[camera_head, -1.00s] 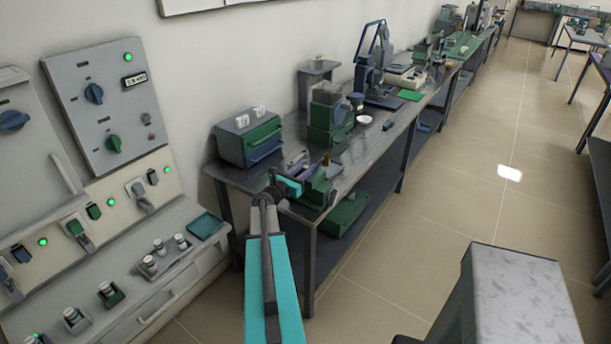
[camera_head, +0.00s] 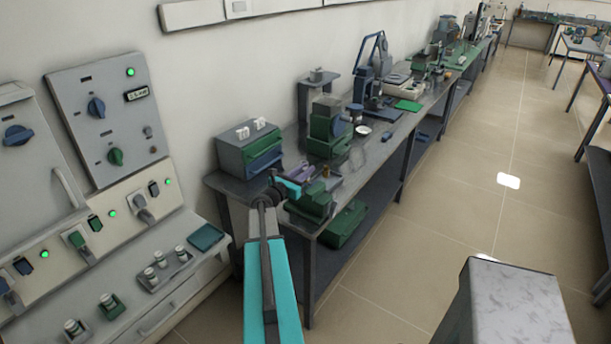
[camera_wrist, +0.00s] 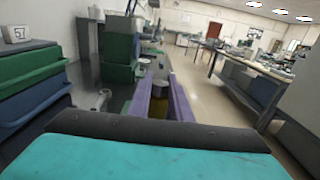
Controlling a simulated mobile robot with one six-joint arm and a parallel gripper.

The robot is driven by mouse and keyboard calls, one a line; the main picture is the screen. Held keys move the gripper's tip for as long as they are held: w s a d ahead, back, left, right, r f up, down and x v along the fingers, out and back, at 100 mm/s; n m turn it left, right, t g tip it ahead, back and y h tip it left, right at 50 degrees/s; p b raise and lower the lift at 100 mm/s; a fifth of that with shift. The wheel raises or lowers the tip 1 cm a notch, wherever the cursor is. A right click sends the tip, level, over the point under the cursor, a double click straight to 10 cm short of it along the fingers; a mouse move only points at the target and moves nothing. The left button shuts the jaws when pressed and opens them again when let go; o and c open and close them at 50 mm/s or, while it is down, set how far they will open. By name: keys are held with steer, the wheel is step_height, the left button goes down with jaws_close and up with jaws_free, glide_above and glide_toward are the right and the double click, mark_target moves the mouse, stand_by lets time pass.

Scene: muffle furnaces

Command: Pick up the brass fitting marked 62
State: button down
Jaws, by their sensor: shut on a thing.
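My gripper (camera_head: 300,172), with purple fingers, is over the near end of the steel bench. In the wrist view its fingers (camera_wrist: 160,99) run forward, with a small brass-coloured piece (camera_wrist: 157,106) between them, which I take to be the brass fitting. The gripper is shut on it. The fingers and the wrist cover hide much of the piece, and no number on it can be read. A small brownish piece (camera_head: 326,171) shows just right of the fingers in the head view.
A drawer box (camera_head: 249,147) stands left of the gripper; a 57 tag (camera_wrist: 18,33) is on top. A green machine (camera_head: 328,125) stands behind. Furnace control panels (camera_head: 110,120) are at the left. The aisle floor (camera_head: 420,240) at the right is clear.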

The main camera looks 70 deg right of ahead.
step_height(320, 180, up, 3)
steer(key=shift+p, duration=0.5)
steer(key=b+v, duration=0.2)
steer(key=v, duration=1.6)
steer(key=shift+f+b, duration=0.4)
